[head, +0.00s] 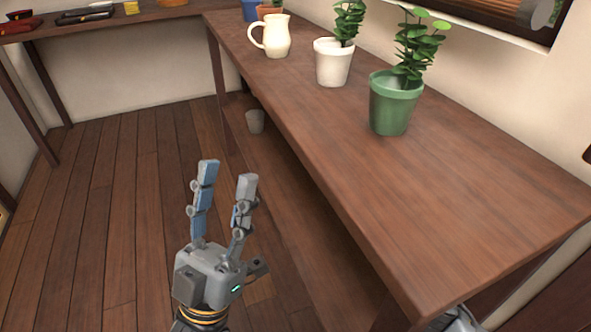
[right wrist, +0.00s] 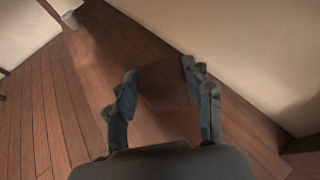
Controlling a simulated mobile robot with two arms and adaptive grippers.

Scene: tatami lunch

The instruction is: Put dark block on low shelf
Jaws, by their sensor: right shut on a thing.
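The dark block (right wrist: 165,88) is a dark brown piece between the fingers of my right gripper (right wrist: 159,74) in the right wrist view. That gripper is shut on it. The low shelf (right wrist: 128,52) is a brown wooden surface along the wall, beneath and beyond the block. I cannot tell whether the block touches it. In the head view the low shelf (head: 290,190) shows partly under the long table, whose top hides the block and the right gripper. My left gripper (head: 227,172) is open and empty, left of the table's front edge.
The long table (head: 440,190) carries a green pot (head: 392,105), a white pot (head: 332,64) and a cream jug (head: 276,38). A grey cup-like bin (head: 255,121) stands low near the table's far end. The plank floor (head: 110,220) at left is clear.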

